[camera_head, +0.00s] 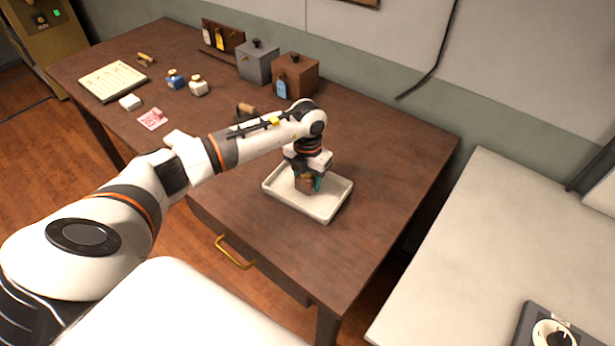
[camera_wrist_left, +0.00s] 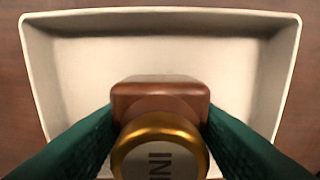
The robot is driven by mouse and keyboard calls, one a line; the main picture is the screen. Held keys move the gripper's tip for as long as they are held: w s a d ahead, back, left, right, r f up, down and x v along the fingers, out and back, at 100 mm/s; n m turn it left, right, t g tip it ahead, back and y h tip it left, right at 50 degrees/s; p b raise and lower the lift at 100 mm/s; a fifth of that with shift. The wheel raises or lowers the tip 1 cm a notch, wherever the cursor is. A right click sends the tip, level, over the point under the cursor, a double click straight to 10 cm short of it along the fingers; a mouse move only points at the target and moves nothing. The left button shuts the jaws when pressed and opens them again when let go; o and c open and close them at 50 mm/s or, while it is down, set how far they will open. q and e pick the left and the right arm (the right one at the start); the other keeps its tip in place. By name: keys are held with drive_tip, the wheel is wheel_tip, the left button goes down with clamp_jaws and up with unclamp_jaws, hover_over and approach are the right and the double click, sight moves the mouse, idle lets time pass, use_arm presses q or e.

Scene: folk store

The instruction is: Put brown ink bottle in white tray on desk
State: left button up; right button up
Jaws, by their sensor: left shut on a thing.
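The brown ink bottle (camera_wrist_left: 160,95) has a gold-rimmed cap with lettering and sits between the green fingertips of my left gripper (camera_wrist_left: 160,140), which is shut on it. In the head view the brown ink bottle (camera_head: 304,183) shows small under the left gripper (camera_head: 312,180). The white tray (camera_head: 325,208) lies on the brown desk, and the bottle is over its inside. In the left wrist view the tray's rim (camera_wrist_left: 160,17) surrounds the bottle's far side. I cannot tell whether the bottle touches the tray floor. My right gripper is out of view.
On the desk (camera_head: 400,160) stand a blue bottle (camera_head: 175,80), a pale bottle (camera_head: 198,86), a grey box (camera_head: 258,63) and a brown box (camera_head: 296,75). A notepad (camera_head: 113,80) lies at the left. The desk right of the tray is clear. A pale counter (camera_head: 490,240) stands further right.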

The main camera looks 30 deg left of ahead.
use_arm(q)
drive_tip(key=shift+f, duration=0.35)
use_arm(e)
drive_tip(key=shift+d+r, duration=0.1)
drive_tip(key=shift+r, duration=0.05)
use_arm(q)
drive_tip(key=shift+f, duration=0.1)
drive_tip(key=shift+f, duration=0.15)
drive_tip(key=o, duration=1.1)
drive_tip(key=shift+c, duration=0.2)
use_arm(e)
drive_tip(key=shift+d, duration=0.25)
